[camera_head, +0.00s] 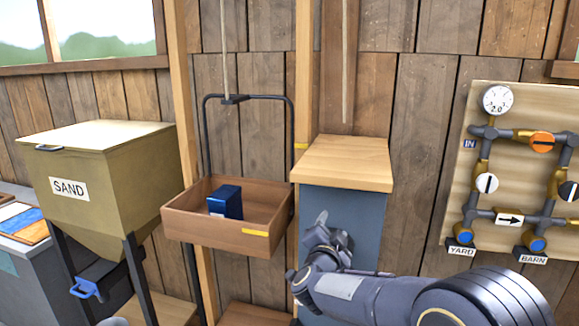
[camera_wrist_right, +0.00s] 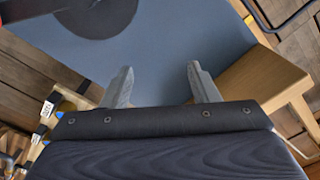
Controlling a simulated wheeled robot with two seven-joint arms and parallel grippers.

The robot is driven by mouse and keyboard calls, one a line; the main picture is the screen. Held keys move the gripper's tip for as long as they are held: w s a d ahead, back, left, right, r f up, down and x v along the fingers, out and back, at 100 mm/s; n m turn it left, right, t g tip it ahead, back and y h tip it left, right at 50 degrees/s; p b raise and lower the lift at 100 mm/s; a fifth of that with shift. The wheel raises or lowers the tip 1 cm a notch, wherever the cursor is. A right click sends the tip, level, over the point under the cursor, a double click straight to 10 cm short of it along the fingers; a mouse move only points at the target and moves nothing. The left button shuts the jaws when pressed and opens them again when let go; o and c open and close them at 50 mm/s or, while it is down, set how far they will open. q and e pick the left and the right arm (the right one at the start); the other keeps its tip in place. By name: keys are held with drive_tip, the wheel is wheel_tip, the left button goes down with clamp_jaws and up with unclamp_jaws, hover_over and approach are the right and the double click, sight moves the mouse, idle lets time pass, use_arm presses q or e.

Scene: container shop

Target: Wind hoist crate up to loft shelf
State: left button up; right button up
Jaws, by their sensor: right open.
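The wooden hoist crate (camera_head: 188,232) hangs from a black frame on a rope (camera_head: 224,50) and holds a dark blue box (camera_head: 226,202). A yellow strip marks its front. It hangs lower than the wooden top (camera_head: 345,160) of a blue-grey cabinet to its right; I cannot tell whether that top is the loft shelf. My right gripper (camera_head: 322,222) is in front of the cabinet, right of the crate. In the wrist view my right gripper (camera_wrist_right: 161,84) is open and empty, facing the blue-grey panel (camera_wrist_right: 165,40). A dark round part (camera_wrist_right: 95,12) shows on that panel. My left gripper is not in view.
A sand bin (camera_head: 110,175) with a blue handle (camera_head: 85,289) stands left of the crate. A pipe board (camera_head: 515,170) with a gauge and valves is at the right. A wooden post (camera_head: 302,80) carries a yellow mark beside the cabinet top. My right forearm crosses the lower right.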

drive_tip(key=v, duration=0.8)
drive_tip(key=shift+b, duration=0.4)
drive_tip(key=shift+d, duration=0.1)
drive_tip(key=s+d+n+g+y, duration=0.3)
drive_tip(key=s+d+n+y, duration=0.2)
drive_tip(key=s+d+y, duration=0.3)
drive_tip(key=s+d+f+n+g, duration=0.1)
drive_tip(key=s+f+n+g, duration=0.1)
drive_tip(key=s, duration=0.6)
drive_tip(key=s+d+f+n+g, duration=0.1)
drive_tip(key=s+f+g, duration=0.3)
drive_tip(key=s, duration=0.5)
drive_tip(key=s+d+f+n+g, duration=0.2)
drive_tip(key=s+f, duration=0.3)
drive_tip(key=s, duration=0.4)
drive_tip(key=shift+d+f+n+g+y, duration=0.15)
drive_tip(key=shift+f+n+g+y, duration=0.15)
drive_tip(key=shift+f+g+y, duration=0.1)
